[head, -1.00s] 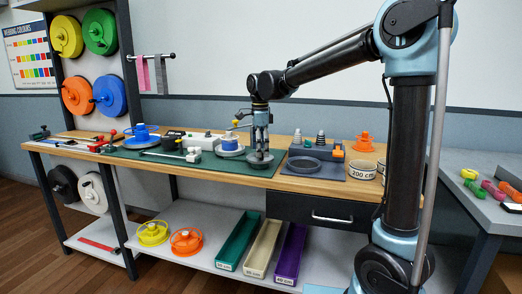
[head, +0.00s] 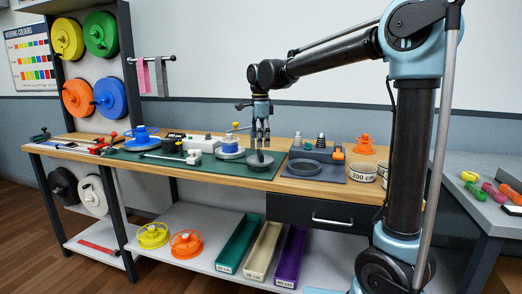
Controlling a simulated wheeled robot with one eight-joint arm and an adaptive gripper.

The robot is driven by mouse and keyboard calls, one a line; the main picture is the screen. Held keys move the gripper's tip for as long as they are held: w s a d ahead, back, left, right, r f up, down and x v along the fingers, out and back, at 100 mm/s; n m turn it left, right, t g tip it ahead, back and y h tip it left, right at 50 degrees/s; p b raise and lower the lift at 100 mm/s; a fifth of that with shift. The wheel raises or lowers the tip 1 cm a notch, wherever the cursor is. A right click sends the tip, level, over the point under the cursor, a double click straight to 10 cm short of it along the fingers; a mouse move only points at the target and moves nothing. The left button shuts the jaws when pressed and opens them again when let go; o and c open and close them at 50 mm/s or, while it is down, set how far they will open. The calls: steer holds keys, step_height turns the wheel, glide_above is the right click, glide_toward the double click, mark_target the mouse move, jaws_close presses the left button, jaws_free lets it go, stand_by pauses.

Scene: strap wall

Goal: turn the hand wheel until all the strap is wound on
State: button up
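A winder stands on the green mat (head: 195,168). It has a white and blue reel (head: 230,151) and a yellow knob (head: 235,126) above it, which looks like part of the hand wheel. My gripper (head: 260,145) points down just right of the winder, over a round grey dish (head: 260,161). I cannot tell whether its fingers touch the dish or hold anything.
A dark tray with small weights (head: 315,170) and an orange spool (head: 364,145) stand to the right. A white roll marked 200 cm (head: 363,173) is near the right edge. A long rod with a white block (head: 193,157) lies at the mat's front. Coloured reels hang on the left rack.

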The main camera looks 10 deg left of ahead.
step_height(320, 180, up, 8)
steer(key=shift+f, duration=0.15)
stand_by(0.7)
